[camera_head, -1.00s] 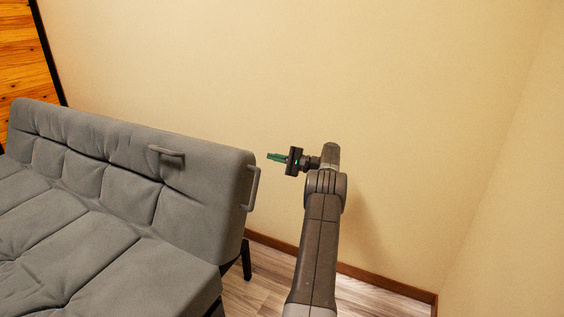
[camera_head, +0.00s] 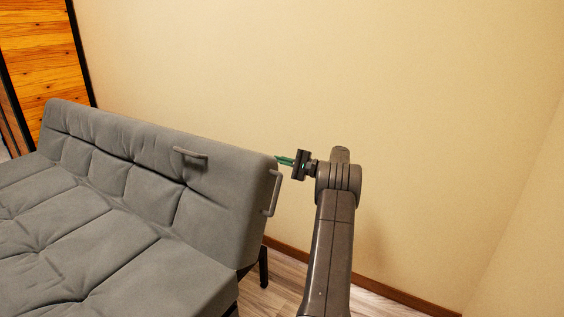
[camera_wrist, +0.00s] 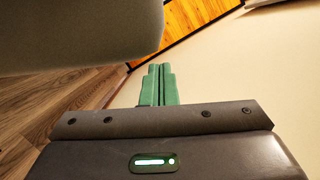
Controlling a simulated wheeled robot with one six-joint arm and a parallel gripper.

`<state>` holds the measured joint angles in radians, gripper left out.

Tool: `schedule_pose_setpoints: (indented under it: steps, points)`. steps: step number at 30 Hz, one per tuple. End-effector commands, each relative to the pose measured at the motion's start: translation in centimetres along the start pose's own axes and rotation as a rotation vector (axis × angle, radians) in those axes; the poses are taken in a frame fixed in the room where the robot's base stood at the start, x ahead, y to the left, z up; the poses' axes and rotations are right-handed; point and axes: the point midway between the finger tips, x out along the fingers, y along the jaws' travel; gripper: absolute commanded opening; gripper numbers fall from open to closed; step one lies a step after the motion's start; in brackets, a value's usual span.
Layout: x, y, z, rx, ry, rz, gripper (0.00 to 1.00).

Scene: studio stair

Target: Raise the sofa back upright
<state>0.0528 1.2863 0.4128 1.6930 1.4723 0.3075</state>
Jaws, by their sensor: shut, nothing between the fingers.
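The grey sofa stands at the left in the head view, with its tufted back (camera_head: 140,165) tilted up from the seat (camera_head: 95,245). One grey handle (camera_head: 190,153) is on the front of the back near its top. Another handle (camera_head: 273,194) is on the right end of the back. My gripper (camera_head: 284,161) is shut and empty, its green fingers pointing left at the top right corner of the back. In the wrist view the shut fingers (camera_wrist: 158,85) lie beside a grey rounded edge of the sofa (camera_wrist: 80,30). I cannot tell whether they touch it.
A plain beige wall (camera_head: 400,110) runs behind the sofa and my arm. A wooden panel (camera_head: 40,50) with a black frame stands at the far left. Wooden floor (camera_head: 285,275) shows between the sofa's black leg (camera_head: 263,266) and my arm.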

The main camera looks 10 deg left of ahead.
Motion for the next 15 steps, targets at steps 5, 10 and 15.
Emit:
schedule_pose_setpoints:
  steps: [5,10,15]
  points:
    - [0.0,-0.1,0.1,-0.003,0.000,0.001,0.00]
    - [0.5,-0.9,1.8,-0.041,-0.001,0.010,0.00]
    - [1.2,-2.0,4.6,-0.111,-0.003,0.027,0.00]
